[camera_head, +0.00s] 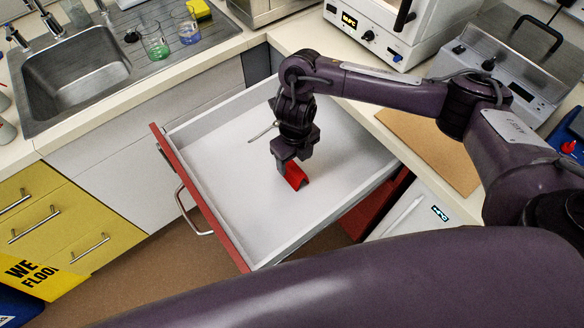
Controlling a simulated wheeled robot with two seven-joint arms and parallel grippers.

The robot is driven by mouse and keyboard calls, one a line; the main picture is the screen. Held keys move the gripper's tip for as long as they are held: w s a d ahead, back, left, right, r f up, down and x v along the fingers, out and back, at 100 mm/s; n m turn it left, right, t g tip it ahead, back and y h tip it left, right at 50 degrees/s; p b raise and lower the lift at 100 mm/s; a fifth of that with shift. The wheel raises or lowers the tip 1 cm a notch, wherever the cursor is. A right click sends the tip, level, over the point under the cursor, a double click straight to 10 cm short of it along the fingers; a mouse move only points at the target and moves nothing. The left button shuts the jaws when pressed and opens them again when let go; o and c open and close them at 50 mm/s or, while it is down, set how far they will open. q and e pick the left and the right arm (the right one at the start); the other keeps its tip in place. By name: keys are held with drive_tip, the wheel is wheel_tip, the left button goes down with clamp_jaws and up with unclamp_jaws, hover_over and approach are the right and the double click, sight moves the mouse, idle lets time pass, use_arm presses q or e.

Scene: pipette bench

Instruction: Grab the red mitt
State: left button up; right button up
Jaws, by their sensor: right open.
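The red mitt (297,177) lies on the white floor of the open drawer (340,160), right of its middle. It looks small and folded, and its upper part is hidden by my right gripper. My right gripper (289,166) points down into the drawer, directly over the mitt. It is open, with its fingers at the mitt; I cannot tell whether they touch it. My left gripper is not in view.
The drawer's red front (200,200) and metal handle (184,208) stick out over the brown floor. A sink (75,75), glass beakers (154,44) and a yellow sponge (199,9) are at the upper left. White lab machines (386,32) stand behind. Yellow drawers (60,220) are at left.

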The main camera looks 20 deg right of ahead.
sight(293, 165)
drive_tip(key=shift+f, duration=0.65)
drive_tip(key=f, duration=0.1)
drive_tip(key=f+b, duration=0.1)
drive_tip(key=f, duration=0.1)
drive_tip(key=f+b, duration=0.1)
drive_tip(key=shift+w+a+f, duration=0.2)
drive_tip(key=shift+w+f, duration=0.05)
drive_tip(key=shift+f, duration=0.05)
drive_tip(key=shift+r, duration=0.1)
drive_tip(key=shift+c, duration=0.6)
drive_tip(key=c, duration=0.9)
